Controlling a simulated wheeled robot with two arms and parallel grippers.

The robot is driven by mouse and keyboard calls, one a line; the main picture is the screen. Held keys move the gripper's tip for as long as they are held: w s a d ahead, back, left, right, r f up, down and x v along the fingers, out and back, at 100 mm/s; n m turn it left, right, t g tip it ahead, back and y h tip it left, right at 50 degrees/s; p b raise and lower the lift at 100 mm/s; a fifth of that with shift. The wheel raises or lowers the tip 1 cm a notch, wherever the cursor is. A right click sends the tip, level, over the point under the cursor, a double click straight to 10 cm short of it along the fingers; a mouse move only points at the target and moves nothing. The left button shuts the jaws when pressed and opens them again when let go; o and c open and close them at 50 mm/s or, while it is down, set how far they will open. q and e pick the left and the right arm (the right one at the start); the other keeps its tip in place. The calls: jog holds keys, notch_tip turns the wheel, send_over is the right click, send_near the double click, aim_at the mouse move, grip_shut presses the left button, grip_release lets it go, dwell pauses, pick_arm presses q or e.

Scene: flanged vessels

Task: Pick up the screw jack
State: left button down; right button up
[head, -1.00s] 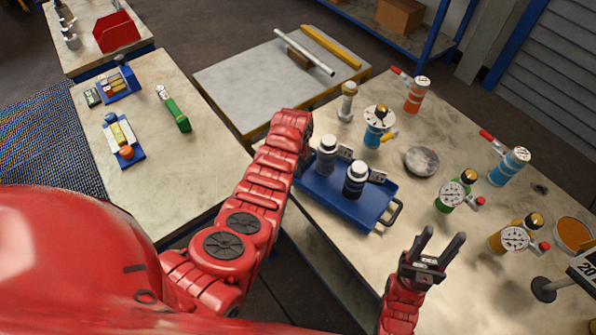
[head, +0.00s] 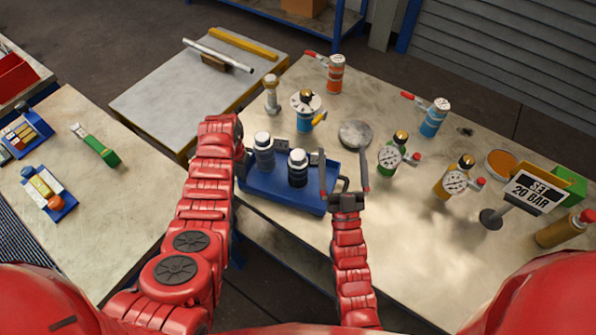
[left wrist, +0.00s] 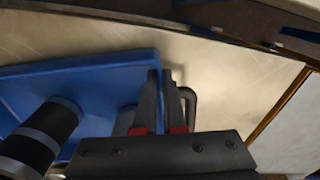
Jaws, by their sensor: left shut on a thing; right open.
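A small metal post with a round head (head: 271,95), which looks like the screw jack, stands upright on the workbench behind the blue tray (head: 262,184). No gripper touches it. My left gripper (head: 241,158) is at the tray's left end. In the left wrist view its fingers (left wrist: 161,88) are closed together at the dark tray handle (left wrist: 190,103), partly hiding it. My right gripper (head: 343,163) is open, its fingers pointing away from me near the tray's right-end handle. I cannot tell whether it touches the handle.
Two dark bottles with white tops, one of them here (head: 298,168), stand in the tray. A blue vessel with a gauge (head: 305,112), a grey disc (head: 355,134), a green valve vessel (head: 390,157) and a sign (head: 533,192) stand on the bench.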

jog(key=w+a+f+g, duration=0.2)
jog(key=f+g, duration=0.1)
jog(key=f, duration=0.2)
jog(key=w+a+f+g, duration=0.2)
jog(key=f+g, duration=0.1)
jog(key=f, duration=0.2)
jog(key=n+g, duration=0.1)
jog(key=g, duration=0.5)
send_near(298, 173)
jog(key=shift+y, duration=0.4)
jog(key=f, duration=0.1)
jog(key=w+f, duration=0.1)
jog(key=f, duration=0.1)
jog(key=d+f, duration=0.1)
jog(key=shift+w+f, duration=0.3)
jog(key=shift+f, duration=0.05)
jog(key=x, duration=1.1)
jog(key=shift+w+a+f, duration=0.1)
jog(key=shift+w+f, duration=0.05)
jog(key=shift+w, duration=0.15)
grip_shut()
